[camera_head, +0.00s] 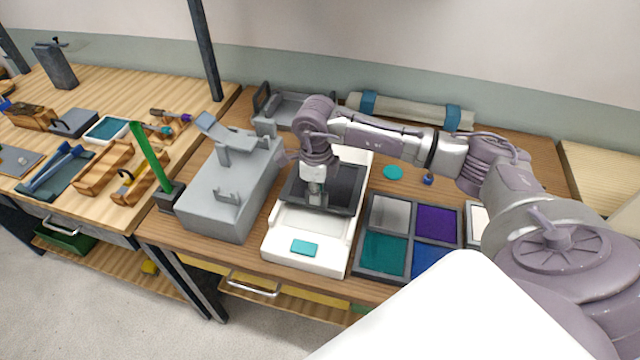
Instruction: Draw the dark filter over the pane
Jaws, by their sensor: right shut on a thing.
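A white bench device (279,254) stands in the middle of the table. A dark framed filter (343,190) sits across its middle, between the raised side rails. A small teal pane (305,248) lies on the front part of the white bed, in front of the filter and uncovered by it. My right gripper (314,199) reaches down from above at the filter's left-middle part and is shut on the filter. The gripper hides part of the filter, and the exact grip point is not clear. My left gripper is not in view.
A grey machine (225,190) stands close on the left. A dark divided tray (410,238) with grey, purple, teal and blue panes lies close on the right. A wrapped roll (415,111) lies at the back.

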